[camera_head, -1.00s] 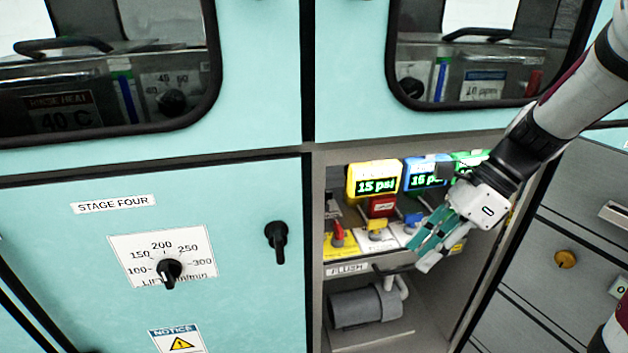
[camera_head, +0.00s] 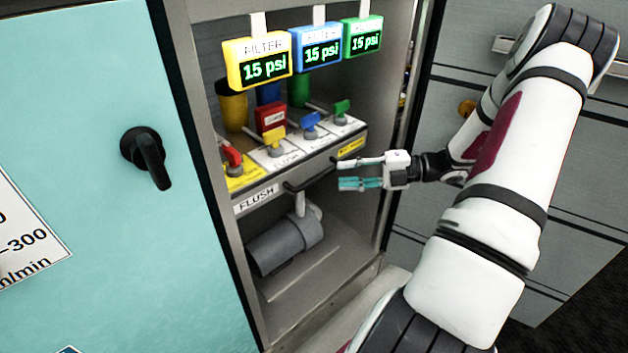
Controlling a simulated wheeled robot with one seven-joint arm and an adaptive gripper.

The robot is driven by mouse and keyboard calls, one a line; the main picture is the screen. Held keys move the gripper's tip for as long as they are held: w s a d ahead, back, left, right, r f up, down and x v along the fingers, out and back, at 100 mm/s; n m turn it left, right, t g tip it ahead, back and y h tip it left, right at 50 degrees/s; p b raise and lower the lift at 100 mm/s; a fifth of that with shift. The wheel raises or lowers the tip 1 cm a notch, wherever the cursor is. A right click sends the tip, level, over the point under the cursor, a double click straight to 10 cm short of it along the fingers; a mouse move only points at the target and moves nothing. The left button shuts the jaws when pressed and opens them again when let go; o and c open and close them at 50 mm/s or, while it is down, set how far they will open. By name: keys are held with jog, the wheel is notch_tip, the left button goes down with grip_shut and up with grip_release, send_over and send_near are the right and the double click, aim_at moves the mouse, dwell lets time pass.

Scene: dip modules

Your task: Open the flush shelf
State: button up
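The flush shelf (camera_head: 256,199) sits inside the open cabinet bay, with a "FLUSH" label on its front edge. A dark bar handle (camera_head: 309,178) runs along that front edge, right of the label. My gripper (camera_head: 340,174) is just right of the handle, its fingers pointing left and spread apart with a gap between them. The fingertips are near the handle's right end; I cannot tell whether they touch it. Nothing shows between the fingers.
Red, yellow, blue and green valves stand on the shelf under three 15 psi displays (camera_head: 318,45). A grey cylinder (camera_head: 284,246) lies below the shelf. A teal door (camera_head: 80,130) with a black knob (camera_head: 146,157) is at left. Grey drawers (camera_head: 450,75) are at right.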

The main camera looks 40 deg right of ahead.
aim_at(324, 176)
jog(key=b+x, duration=0.2)
jog(key=x, duration=0.5)
jog(key=shift+b, duration=0.4)
grip_shut()
